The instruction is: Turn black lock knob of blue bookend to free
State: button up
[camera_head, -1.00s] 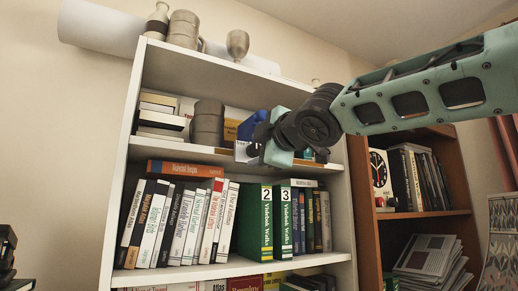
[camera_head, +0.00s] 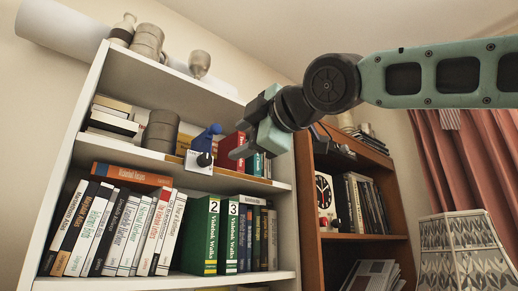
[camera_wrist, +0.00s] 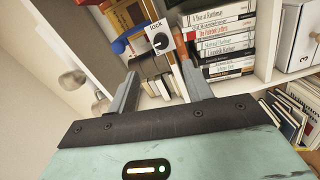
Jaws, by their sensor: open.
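The blue bookend (camera_head: 209,136) stands on the upper shelf of the white bookcase. A white plate (camera_head: 194,164) at its lower front carries the black lock knob (camera_head: 204,159). In the wrist view the knob (camera_wrist: 160,41) shows with a pale pointer mark beside the word "LOCK"; its exact setting is too small to tell. Part of the bookend's blue (camera_wrist: 120,46) shows left of the plate. My gripper (camera_head: 249,128) is open and empty, right of the knob in the head view. In the wrist view the knob lies beyond and between the fingertips (camera_wrist: 160,78), apart from both.
Red and teal books (camera_head: 231,148) stand right of the bookend, partly behind my gripper. A grey canister (camera_head: 160,130) and stacked books (camera_head: 112,120) are to its left. Upright books (camera_head: 208,235) fill the shelf below. A brown bookcase (camera_head: 350,195) stands at right.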

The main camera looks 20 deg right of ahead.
jog(key=shift+b+v, duration=2.15)
jog(key=shift+b, duration=0.55)
jog(key=shift+f, duration=0.15)
jog(key=w+a+f+m+g+h+p, duration=0.15)
jog(key=a+f+g, duration=0.25)
jog(key=f, duration=1.1)
jog(key=a+f+m+g+h+p, duration=0.1)
jog(key=a+f+m+g+p, duration=0.25)
jog(key=f, duration=1.15)
jog(key=s+d+f+m+g+h, duration=0.1)
jog(key=s+d+f+m+g, duration=0.1)
jog(key=s+f, duration=0.4)
jog(key=s+d+f+m+g+h+p, duration=0.1)
jog(key=s+d+f+m+g, duration=0.2)
jog(key=f, duration=0.9)
jog(key=s+d+f+m+g+h, duration=0.1)
jog(key=s+d+f+g, duration=0.3)
jog(key=s+f, duration=0.5)
jog(key=shift+f+m+h+p, duration=0.35)
jog(key=shift+f+m, duration=0.25)
jog(key=shift+m, duration=0.3)
